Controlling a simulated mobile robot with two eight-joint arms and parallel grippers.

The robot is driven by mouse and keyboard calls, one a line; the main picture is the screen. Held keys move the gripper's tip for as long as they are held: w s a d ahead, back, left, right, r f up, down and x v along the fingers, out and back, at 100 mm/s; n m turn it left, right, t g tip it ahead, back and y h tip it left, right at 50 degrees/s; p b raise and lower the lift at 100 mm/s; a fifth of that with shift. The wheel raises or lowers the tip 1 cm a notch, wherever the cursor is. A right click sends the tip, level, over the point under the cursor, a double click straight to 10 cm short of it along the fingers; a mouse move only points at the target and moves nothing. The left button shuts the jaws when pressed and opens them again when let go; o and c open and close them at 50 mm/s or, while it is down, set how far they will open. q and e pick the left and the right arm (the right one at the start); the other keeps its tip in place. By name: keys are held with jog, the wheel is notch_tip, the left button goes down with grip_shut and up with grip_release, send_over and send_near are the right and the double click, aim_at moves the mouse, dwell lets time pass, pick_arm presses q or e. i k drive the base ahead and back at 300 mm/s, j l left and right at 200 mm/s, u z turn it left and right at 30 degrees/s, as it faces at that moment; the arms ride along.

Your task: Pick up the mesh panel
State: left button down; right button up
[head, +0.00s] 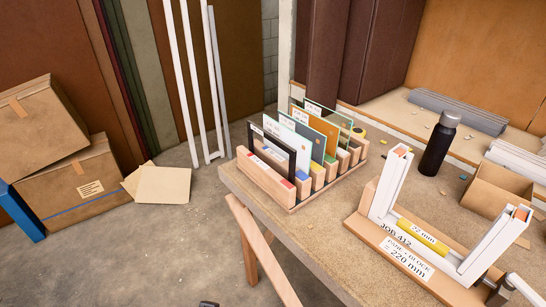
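A wooden slotted rack (262,177) stands on the workbench and holds several upright panels. The front panel (283,151) has a thin black frame and a small white label. Its middle looks see-through, but I cannot make out whether it is mesh. Behind it stand a pale grey-blue panel (318,146), an orange-tan panel (331,131) and a clear glass-like panel (346,122). The lower edges of the panels are hidden in the rack.
A U-shaped white frame (388,184) stands in a wooden fixture (365,237) labelled JOB 412 at the front right. A dark bottle (438,146) and an open cardboard box (490,196) are behind it. A small dark shape (208,304), unclear, shows at the bottom edge.

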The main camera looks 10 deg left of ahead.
aim_at(280, 156)
jog(key=j+z, duration=0.15)
jog(key=z, duration=0.75)
jog(key=j+z, duration=0.35)
jog(key=j, duration=0.2)
jog(key=k+j+z, duration=0.15)
jog(key=j+z, duration=0.25)
jog(key=j, duration=0.1)
